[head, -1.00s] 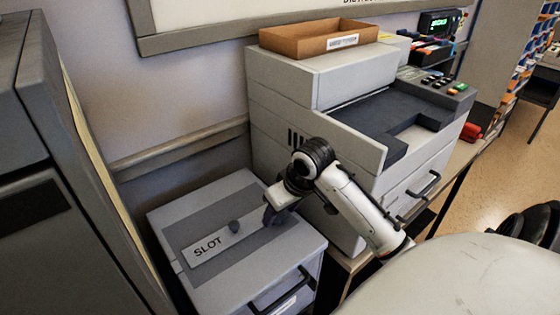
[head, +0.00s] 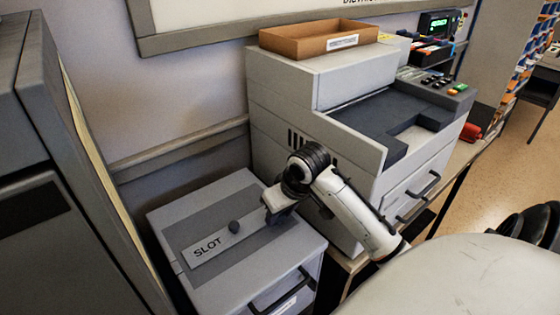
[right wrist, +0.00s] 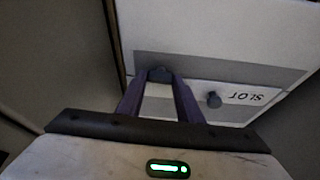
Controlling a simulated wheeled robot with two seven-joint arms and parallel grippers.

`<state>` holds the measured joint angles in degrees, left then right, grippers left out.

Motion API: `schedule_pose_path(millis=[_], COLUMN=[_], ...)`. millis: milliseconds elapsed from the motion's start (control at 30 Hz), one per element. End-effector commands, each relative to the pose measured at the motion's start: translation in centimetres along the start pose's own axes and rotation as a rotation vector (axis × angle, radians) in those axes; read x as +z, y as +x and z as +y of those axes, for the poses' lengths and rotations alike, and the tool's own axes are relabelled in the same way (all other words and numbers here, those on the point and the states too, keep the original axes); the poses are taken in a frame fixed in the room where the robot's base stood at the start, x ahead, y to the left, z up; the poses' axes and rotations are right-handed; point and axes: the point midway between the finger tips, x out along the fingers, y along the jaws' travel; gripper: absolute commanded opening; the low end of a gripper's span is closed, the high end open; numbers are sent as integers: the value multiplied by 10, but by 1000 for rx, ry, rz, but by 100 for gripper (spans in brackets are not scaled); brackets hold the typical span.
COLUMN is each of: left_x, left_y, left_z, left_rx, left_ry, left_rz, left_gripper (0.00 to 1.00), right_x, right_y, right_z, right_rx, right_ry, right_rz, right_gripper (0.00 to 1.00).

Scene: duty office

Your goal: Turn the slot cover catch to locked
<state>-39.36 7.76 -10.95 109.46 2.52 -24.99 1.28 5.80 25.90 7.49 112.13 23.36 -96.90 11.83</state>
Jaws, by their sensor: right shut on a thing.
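The grey slot cabinet (head: 290,245) stands low at the centre, with a darker band across its top. A light strip marked SLOT (head: 208,247) lies on that band, with a small dark round knob (head: 234,227) on it. My right gripper (head: 272,214) reaches down to the strip's far right end. In the right wrist view its fingers close on a small dark piece, seemingly the catch (right wrist: 160,73), beside the strip. The fingers hide most of it, so I cannot tell its angle. The knob (right wrist: 213,99) stands apart from the fingers. My left gripper is out of view.
A large grey machine (head: 290,100) with a cardboard tray (head: 318,38) on top stands right behind the cabinet, close to my right arm. A tall dark grey cabinet (head: 60,130) borders the left. Open floor (head: 490,185) lies at the far right.

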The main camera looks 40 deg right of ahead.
Motion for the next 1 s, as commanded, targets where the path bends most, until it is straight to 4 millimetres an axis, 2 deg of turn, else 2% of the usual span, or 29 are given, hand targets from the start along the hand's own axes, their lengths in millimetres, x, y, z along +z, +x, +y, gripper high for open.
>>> schedule_pose_path(millis=[267, 1000], left_x=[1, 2], left_y=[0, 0], left_z=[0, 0], left_rx=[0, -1], left_ry=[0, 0], left_rz=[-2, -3], left_gripper=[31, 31], right_x=[-1, -4], right_y=[0, 1], right_z=[-3, -8], right_rx=[71, 339], right_ry=[178, 831], right_rz=[1, -1], right_gripper=[10, 10])
